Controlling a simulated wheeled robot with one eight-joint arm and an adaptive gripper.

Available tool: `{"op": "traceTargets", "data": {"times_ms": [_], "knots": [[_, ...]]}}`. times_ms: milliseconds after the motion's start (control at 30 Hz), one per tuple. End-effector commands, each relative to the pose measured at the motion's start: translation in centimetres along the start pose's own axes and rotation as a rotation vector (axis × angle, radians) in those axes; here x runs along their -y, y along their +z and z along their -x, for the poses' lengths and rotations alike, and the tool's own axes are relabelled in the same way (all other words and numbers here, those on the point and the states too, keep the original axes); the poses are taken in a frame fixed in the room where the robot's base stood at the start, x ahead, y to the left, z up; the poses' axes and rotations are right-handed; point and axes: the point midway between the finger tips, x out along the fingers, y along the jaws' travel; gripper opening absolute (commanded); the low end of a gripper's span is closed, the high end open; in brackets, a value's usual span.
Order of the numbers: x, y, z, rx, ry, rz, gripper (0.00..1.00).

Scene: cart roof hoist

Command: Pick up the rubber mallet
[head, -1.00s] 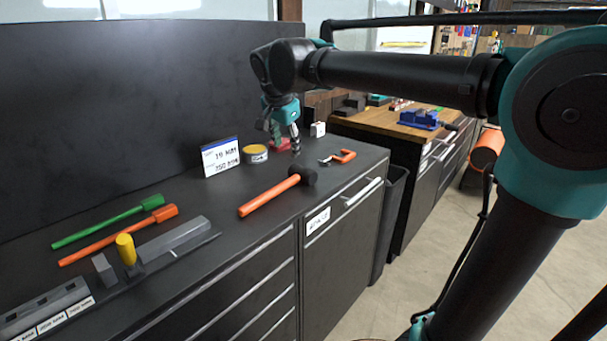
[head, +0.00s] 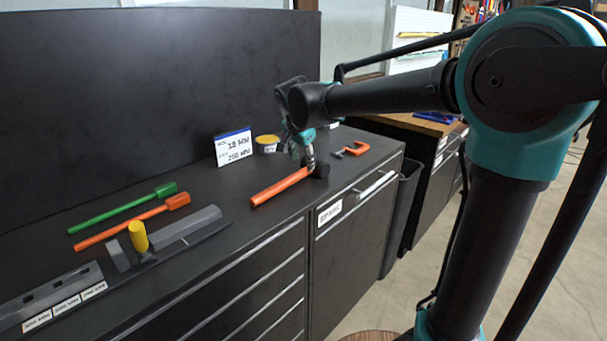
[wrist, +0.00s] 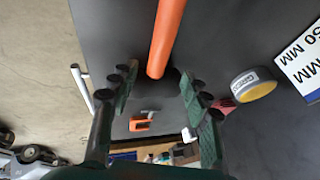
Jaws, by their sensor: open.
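The rubber mallet (head: 280,187) lies on the dark bench top, with an orange handle pointing to the front left and a black head at its far right end. My gripper (head: 307,160) is open and points down over the head end of the mallet, partly covering it in the head view. In the wrist view the orange handle (wrist: 166,38) runs from the top edge to between my open gripper's fingers (wrist: 160,86). The black head is hard to make out there against the dark bench. I cannot tell whether the fingers touch the mallet.
An orange clamp (head: 352,149) lies right of the mallet. A yellow-topped tin (head: 267,143) and a white sign (head: 233,147) stand behind. Green (head: 122,208) and orange (head: 132,222) long-handled tools and a yellow-handled tool (head: 138,237) are to the left.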

Motion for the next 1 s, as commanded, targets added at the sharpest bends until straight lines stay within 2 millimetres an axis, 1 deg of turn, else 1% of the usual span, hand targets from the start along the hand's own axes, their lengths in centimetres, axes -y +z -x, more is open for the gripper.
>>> {"op": "traceTargets", "data": {"times_ms": [300, 433, 633, 667, 1000], "knots": [[-0.3, 0.5, -4.2, 0.001, 0.000, -0.001, 0.47], [-0.4, 0.4, -4.9, 0.001, 0.000, -0.001, 0.47], [-0.4, 0.5, -4.9, 0.001, 0.000, 0.000, 0.47], [-0.4, 0.5, -4.9, 0.001, 0.000, 0.000, 0.45], [-0.4, 0.5, -4.9, 0.000, 0.000, 0.000, 0.03]]}}
